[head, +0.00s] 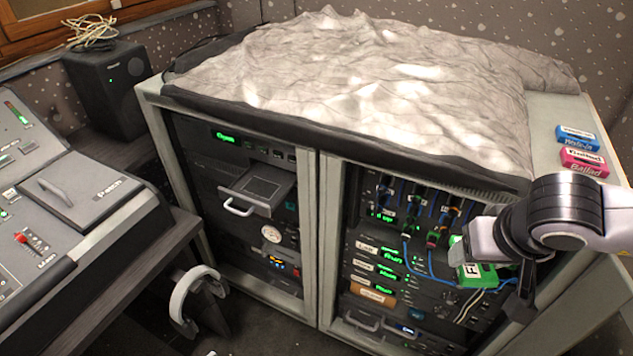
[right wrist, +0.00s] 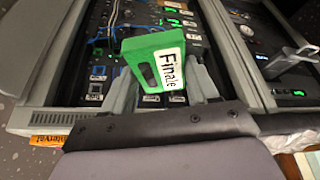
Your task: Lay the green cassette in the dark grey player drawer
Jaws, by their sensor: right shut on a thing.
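The green cassette (head: 484,273) is in my right gripper (head: 468,250), held in front of the right-hand rack bay. In the right wrist view, the cassette (right wrist: 140,68) stands up between the two fingers, its white label reading "Finale". The dark grey player drawer (head: 282,186) is pulled out of the left-hand rack bay, with a light handle at its front and a green "Open" display above. It also shows at the right of the right wrist view (right wrist: 284,58). The cassette is well to the right of the drawer, apart from it. My left gripper is not in view.
Blue (head: 577,138) and pink (head: 583,161) cassettes lie on the cabinet top at right. A crumpled grey cloth (head: 370,85) covers the rest of the top. Cables (head: 428,262) hang across the right bay. The mixing desk (head: 85,205) and headphones (head: 185,295) are at left.

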